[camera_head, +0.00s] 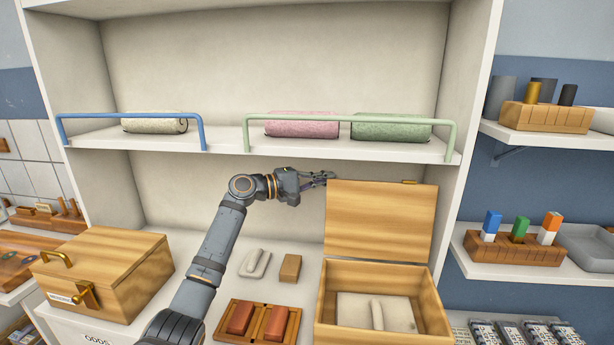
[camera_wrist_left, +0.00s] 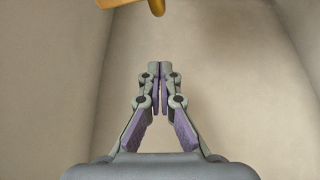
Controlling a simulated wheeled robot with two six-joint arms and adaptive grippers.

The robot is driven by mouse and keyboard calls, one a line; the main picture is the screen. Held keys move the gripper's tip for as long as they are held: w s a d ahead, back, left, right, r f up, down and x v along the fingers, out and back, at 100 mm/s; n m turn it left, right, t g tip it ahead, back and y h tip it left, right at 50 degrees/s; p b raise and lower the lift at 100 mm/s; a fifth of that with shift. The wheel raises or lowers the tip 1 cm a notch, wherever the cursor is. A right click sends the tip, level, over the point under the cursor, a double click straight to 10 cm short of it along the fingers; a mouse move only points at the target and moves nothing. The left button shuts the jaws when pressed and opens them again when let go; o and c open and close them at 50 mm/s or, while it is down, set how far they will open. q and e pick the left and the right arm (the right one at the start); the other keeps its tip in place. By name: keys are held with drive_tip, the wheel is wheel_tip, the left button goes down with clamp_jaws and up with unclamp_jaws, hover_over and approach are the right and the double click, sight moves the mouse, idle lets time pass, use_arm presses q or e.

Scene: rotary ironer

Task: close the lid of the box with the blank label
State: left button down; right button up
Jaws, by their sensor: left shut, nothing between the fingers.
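An open wooden box (camera_head: 385,340) stands at the right of the lower shelf, its lid (camera_head: 380,220) raised nearly upright at the back. A pale object with a raised ridge (camera_head: 375,312) lies inside. No label shows on the visible part of this box. A shut wooden box (camera_head: 110,270) with a brass handle and a label (camera_head: 60,298) stands at the left; the label's marks are too small to read. My left gripper (camera_head: 325,179) is shut and empty beside the upper left edge of the raised lid. The left wrist view shows its fingertips together (camera_wrist_left: 160,72).
A wooden tray (camera_head: 257,322) with two red-brown blocks, a pale iron-shaped piece (camera_head: 255,263) and a small brown block (camera_head: 290,268) lie between the boxes. The upper shelf (camera_head: 225,142) with rolled towels is above my gripper. An orange-brown part (camera_wrist_left: 130,3) tops the wrist view.

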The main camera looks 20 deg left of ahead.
sight(329, 184)
use_arm(q)
drive_tip(key=s+d, duration=0.1)
drive_tip(key=s+d+p, duration=0.1)
drive_tip(key=s, duration=0.1)
drive_tip(key=shift+r, duration=0.1)
drive_tip(key=shift+d, duration=0.15)
use_arm(e)
drive_tip(key=shift+s+r, duration=0.6)
drive_tip(key=shift+s, duration=0.2)
drive_tip(key=shift+w+a, duration=0.1)
drive_tip(key=shift+f, duration=0.1)
